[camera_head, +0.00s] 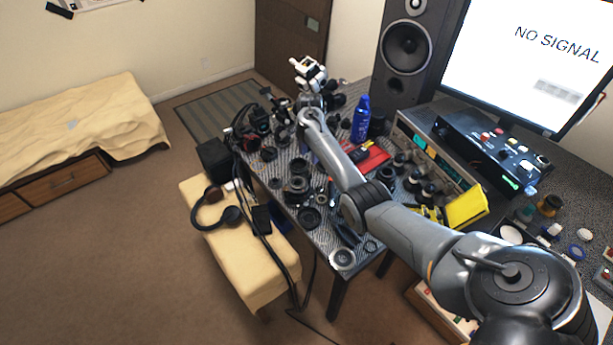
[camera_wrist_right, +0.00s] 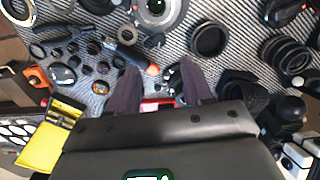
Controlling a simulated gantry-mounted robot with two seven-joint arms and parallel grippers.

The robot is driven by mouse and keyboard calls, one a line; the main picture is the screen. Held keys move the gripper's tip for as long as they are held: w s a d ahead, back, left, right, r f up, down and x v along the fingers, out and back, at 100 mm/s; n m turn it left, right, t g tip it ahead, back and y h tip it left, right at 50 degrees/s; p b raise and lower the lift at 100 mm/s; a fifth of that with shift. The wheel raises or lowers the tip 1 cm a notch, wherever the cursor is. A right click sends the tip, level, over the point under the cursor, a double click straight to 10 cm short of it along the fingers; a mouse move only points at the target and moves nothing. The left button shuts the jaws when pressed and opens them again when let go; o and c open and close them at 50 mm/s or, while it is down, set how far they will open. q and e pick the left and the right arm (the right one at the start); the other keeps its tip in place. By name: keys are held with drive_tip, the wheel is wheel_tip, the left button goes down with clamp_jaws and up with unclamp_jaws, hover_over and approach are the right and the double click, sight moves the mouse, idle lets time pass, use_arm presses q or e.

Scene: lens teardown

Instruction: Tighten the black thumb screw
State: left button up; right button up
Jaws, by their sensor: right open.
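My right gripper (camera_wrist_right: 159,68) shows in the right wrist view as two dark fingers, spread apart with a gap between them. They point over the patterned tabletop, and nothing is clearly held between them. In the head view my right arm reaches from the lower right over the cluttered table, and I cannot make out its fingertips there. A small dark part (camera_wrist_right: 172,77) lies between the fingers in the wrist view, partly hidden by the right finger. I cannot pick out the black thumb screw with certainty. My left gripper is in neither view.
A lens ring (camera_wrist_right: 206,38), a ribbed lens barrel (camera_wrist_right: 287,55) and an orange-tipped tool (camera_wrist_right: 130,50) lie around the fingers. A blue bottle (camera_head: 361,120) stands near the speaker (camera_head: 405,48). A yellow object (camera_head: 466,209) sits before the instruments. The bench (camera_head: 262,285) holds headphones.

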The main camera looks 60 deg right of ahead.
sight(309, 175)
wheel_tip(309, 175, down, 9)
drive_tip(key=shift+a+r+b, duration=0.1)
drive_tip(key=shift+r+b, duration=0.05)
drive_tip(key=shift+b, duration=0.95)
drive_tip(key=shift+f, duration=0.7)
clamp_jaws()
